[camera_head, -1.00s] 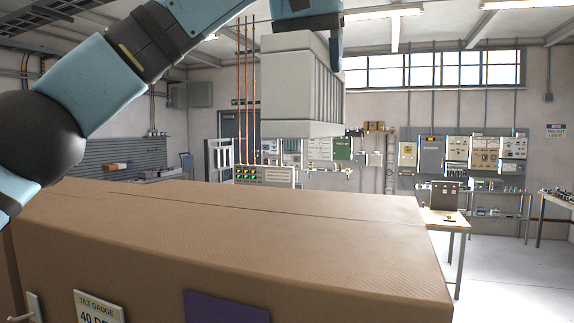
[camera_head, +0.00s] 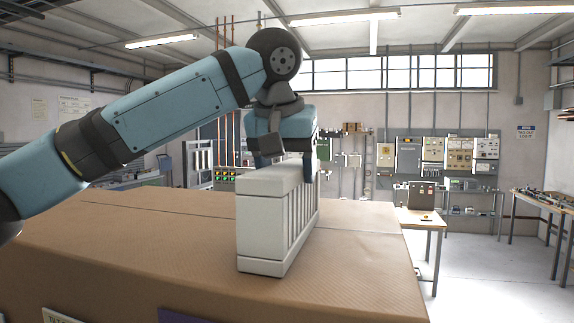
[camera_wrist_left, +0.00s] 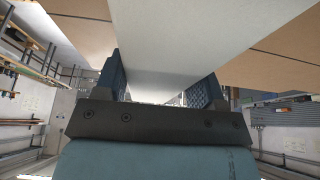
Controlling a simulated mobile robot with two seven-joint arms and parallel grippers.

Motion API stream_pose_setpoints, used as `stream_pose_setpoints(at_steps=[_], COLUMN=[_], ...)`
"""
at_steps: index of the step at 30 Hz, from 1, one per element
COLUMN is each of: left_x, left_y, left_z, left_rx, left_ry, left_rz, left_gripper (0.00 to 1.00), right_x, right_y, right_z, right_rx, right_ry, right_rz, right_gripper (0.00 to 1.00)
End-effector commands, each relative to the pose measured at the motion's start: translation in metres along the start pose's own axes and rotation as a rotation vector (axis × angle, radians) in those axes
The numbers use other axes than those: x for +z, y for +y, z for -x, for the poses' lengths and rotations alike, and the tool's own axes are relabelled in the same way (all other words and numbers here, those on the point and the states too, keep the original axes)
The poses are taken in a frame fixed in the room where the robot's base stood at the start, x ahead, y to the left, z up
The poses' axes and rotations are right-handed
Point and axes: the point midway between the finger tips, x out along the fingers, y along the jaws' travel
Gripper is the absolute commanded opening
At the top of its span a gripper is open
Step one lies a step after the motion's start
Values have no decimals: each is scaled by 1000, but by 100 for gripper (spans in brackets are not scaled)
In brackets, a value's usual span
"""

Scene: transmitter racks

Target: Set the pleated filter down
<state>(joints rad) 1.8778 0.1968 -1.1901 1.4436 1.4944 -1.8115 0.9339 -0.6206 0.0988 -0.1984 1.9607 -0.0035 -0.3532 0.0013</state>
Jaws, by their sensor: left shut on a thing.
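The pleated filter (camera_head: 262,225) is a pale grey-white block with vertical slats on its right side. It stands upright over the top of the large brown crate (camera_head: 345,275). Its lower edge is at or very near the crate top; I cannot tell whether it touches. My left gripper (camera_head: 287,168) is above the filter, pointing down, shut on its upper part with a finger on each side. In the left wrist view the filter (camera_wrist_left: 190,40) fills the space between the two dark fingers. My right gripper is not in view.
The crate top is bare to the left and right of the filter. A purple panel (camera_head: 190,315) is on the crate's front. A small wooden table (camera_head: 425,218) stands beyond its right end, and a bench (camera_head: 550,200) is at the far right.

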Motion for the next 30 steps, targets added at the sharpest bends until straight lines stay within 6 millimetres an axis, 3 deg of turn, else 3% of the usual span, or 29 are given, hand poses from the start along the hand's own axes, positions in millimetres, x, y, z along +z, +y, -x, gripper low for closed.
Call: stream_pose_setpoints(at_steps=[7,8,10,11,22,30], left_x=[1,1,1,1,0,0], left_y=[0,0,0,0,1,1], left_z=[-3,-2,-2,-2,5,56], left_rx=[0,-1,-1,-1,0,1], left_ry=[0,0,0,0,1,3], left_rz=[0,0,0,0,0,1], left_gripper=[20,70,86,89,89,89], right_x=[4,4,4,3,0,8], right_y=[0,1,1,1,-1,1], right_z=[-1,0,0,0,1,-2], right_rx=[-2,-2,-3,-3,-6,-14], right_ry=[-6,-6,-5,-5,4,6], right_rz=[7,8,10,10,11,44], right_gripper=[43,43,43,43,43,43])
